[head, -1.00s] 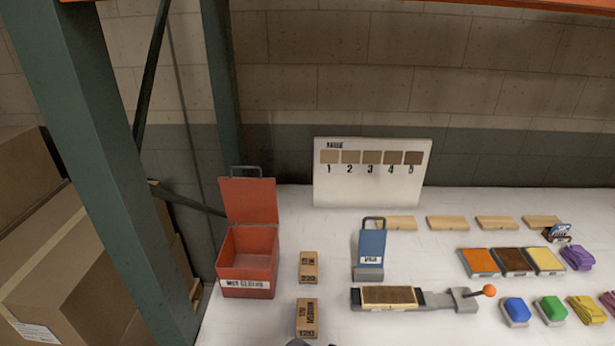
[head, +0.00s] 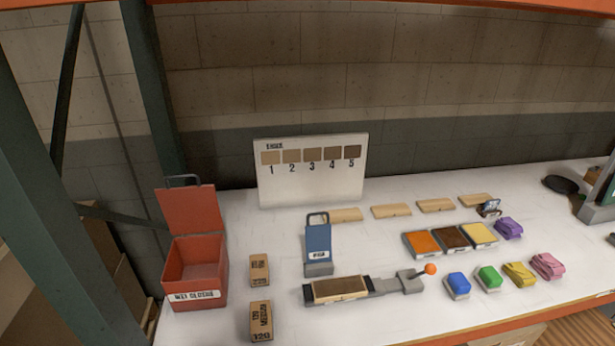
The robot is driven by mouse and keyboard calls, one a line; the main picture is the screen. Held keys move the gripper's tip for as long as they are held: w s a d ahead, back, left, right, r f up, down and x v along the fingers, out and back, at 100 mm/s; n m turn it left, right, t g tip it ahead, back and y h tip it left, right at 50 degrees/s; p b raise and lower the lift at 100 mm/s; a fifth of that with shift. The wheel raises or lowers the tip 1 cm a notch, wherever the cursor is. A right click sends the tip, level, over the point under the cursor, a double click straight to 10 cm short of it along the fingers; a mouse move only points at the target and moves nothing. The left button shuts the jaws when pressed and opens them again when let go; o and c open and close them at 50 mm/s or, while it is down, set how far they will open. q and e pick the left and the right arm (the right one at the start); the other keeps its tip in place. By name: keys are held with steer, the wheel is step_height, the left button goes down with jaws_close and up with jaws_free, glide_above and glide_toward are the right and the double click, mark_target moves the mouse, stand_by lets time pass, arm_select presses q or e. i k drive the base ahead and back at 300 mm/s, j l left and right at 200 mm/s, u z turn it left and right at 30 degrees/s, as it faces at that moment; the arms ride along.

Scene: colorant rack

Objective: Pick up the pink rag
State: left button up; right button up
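The pink rag (head: 547,266) lies folded on the white table at the right end of the front row, close to the table's front edge. A yellow rag (head: 519,274) lies just to its left, and a purple rag (head: 508,228) lies behind and to the left. Neither of my grippers shows in the head view.
A red open-lidded bin (head: 196,270) stands at the left. The table right of the pink rag is clear.

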mark_target(550, 268)
steer(key=z, duration=1.65)
steer(key=u, duration=0.45)
steer(key=i+l+u, duration=0.1)
steer(key=u, duration=0.35)
steer(key=l+u, duration=0.2)
steer(key=u, duration=0.3)
steer(key=l+u, duration=0.35)
steer(key=l, duration=0.15)
steer(key=i+l+u, duration=0.1)
steer(key=l+u, duration=0.4)
steer(key=l, duration=0.5)
steer(key=k+l+u, duration=0.15)
steer(key=l, duration=0.45)
steer(key=k+l, duration=0.1)
steer(key=l, duration=0.85)
steer(key=k, duration=0.05)
